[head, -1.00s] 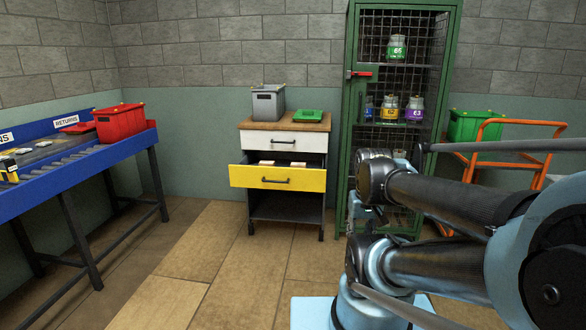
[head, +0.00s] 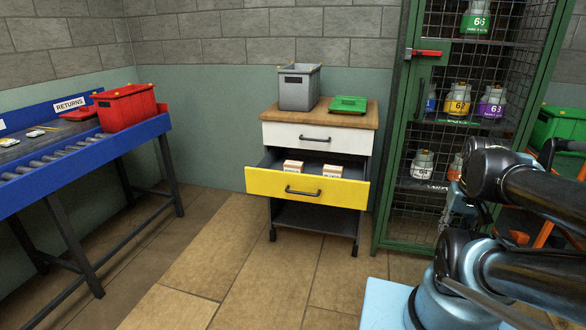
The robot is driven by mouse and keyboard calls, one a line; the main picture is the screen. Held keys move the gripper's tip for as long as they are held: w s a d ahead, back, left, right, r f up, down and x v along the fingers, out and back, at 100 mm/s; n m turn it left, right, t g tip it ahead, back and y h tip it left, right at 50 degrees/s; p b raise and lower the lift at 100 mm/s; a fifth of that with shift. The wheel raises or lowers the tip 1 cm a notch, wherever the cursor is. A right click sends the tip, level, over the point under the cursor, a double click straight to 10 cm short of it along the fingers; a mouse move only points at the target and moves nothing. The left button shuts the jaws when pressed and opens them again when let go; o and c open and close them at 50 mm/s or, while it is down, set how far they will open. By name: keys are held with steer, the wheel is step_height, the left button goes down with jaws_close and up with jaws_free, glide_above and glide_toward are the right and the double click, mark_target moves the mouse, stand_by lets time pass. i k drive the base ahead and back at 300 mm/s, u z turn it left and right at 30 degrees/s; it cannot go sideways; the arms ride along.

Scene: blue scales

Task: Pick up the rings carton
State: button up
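Two small white-and-brown cartons lie in the open yellow drawer of the small cabinet. One carton (head: 293,167) is on the left and the other carton (head: 332,171) is on the right, a little apart. Their labels are too small to read, so I cannot tell which is the rings carton. The yellow drawer (head: 292,187) is pulled out under the shut white drawer. My arm is folded at the right of the view, well away from the drawer. The end of my gripper cannot be made out clearly there.
A grey bin (head: 299,88) and a green scale (head: 348,104) stand on the cabinet's wooden top. A green mesh locker (head: 394,130) with several jars is to the right. A blue roller conveyor (head: 100,160) with a red bin (head: 126,107) is at left. The floor before the cabinet is clear.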

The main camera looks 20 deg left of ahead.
mark_target(288, 166)
steer(key=u, duration=0.5)
steer(key=i, duration=1)
steer(key=u, duration=0.45)
